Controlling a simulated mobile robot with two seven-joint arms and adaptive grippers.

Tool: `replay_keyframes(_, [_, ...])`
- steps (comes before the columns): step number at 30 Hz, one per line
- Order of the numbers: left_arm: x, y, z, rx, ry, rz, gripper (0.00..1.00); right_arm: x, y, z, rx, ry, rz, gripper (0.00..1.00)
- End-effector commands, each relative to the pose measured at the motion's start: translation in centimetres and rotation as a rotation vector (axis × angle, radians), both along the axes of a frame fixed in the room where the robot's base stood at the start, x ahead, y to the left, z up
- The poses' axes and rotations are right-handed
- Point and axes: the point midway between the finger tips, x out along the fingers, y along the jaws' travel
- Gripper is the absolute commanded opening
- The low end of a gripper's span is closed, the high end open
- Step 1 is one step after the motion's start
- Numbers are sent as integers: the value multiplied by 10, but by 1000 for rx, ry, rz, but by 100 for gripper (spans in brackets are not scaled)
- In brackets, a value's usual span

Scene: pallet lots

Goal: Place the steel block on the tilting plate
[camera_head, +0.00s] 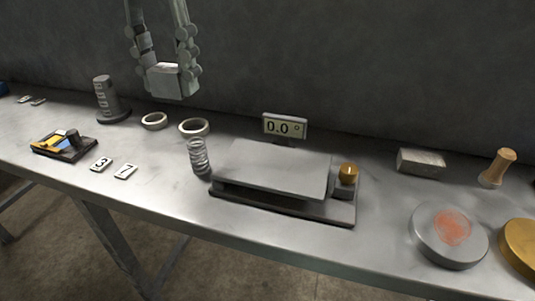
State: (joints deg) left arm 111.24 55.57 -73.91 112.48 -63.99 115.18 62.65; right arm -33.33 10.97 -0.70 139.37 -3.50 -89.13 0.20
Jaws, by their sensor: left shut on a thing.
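My left gripper (167,68) is at the top left of the head view, with its two fingers closed on the sides of a light grey block (173,82). This looks like the steel block, held up in the air behind the rings. The tilting plate (275,165) is a flat grey plate on a dark base near the middle of the bench. Its top is bare and looks level, and the held block is up and to the left of it. My right gripper is out of view.
A display (284,126) behind the plate reads 0.0°. A brass knob (349,171) sits at its right and a spring (199,157) at its left. Another grey block (421,161), a wooden-handled tool (497,167) and a round disc (449,236) stand to the right.

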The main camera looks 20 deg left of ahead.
Motion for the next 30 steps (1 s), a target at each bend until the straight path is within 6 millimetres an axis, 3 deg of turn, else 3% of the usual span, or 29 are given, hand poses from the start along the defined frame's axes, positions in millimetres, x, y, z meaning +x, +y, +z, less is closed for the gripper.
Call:
replay_keyframes(4, [5, -34, -24, 1, 4, -10, 0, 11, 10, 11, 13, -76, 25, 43])
replay_keyframes(13, [15, -90, -54, 1, 0, -3, 0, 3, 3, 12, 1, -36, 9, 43])
replay_keyframes(20, [17, -100, -66, 0, 1, 0, 0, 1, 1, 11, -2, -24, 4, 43])
replay_keyframes(27, [17, -99, -98, 0, 1, 0, 0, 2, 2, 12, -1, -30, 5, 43])
replay_keyframes(30, [17, -100, -101, -2, -1, -1, 0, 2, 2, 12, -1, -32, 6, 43])
